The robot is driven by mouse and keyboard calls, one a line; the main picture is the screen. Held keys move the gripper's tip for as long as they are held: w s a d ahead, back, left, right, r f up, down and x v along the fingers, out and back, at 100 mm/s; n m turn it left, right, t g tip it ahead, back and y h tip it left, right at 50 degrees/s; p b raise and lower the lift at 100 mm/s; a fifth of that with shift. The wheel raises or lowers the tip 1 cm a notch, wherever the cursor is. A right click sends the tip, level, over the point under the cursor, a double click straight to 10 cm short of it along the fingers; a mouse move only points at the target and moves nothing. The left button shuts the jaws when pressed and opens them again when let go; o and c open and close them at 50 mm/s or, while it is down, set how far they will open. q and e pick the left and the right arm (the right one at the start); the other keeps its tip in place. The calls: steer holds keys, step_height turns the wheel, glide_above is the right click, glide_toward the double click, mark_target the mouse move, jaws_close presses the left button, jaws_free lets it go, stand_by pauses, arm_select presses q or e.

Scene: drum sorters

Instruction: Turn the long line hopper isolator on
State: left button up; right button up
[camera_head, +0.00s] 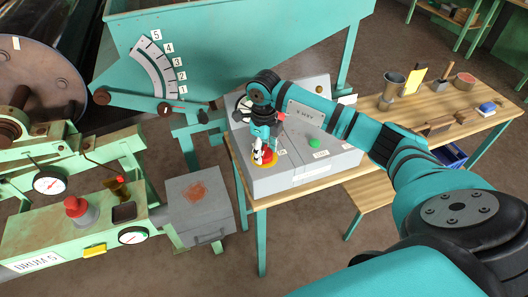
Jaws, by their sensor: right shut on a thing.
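A grey control box (290,178) stands on the wooden table. On its sloped face at the left is a rotary isolator (269,162) with a red handle on a yellow plate. My right gripper (263,155) reaches down from above and is shut on the isolator's red handle. The fingers cover much of the handle, so I cannot tell which way it points. A green button (314,143) sits to the right of the isolator on the same box. The small labels are too small to read. My left gripper is not in view.
A teal hopper (235,45) with a numbered scale (155,72) stands behind. A green drum machine (75,225) with gauges and a red button is at the left. The wooden bench (455,100) at the right holds a metal cup (391,88) and tools. My right arm crosses the right side.

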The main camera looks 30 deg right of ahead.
mark_target(264, 150)
steer(key=m+b, duration=0.1)
steer(key=m, duration=0.3)
steer(key=shift+m, duration=0.3)
steer(key=m, duration=0.4)
steer(key=shift+r, duration=0.1)
steer(key=shift+m, duration=0.3)
steer(key=o, duration=1.2)
steer(key=shift+c, duration=0.2)
step_height(264, 150, up, 12)
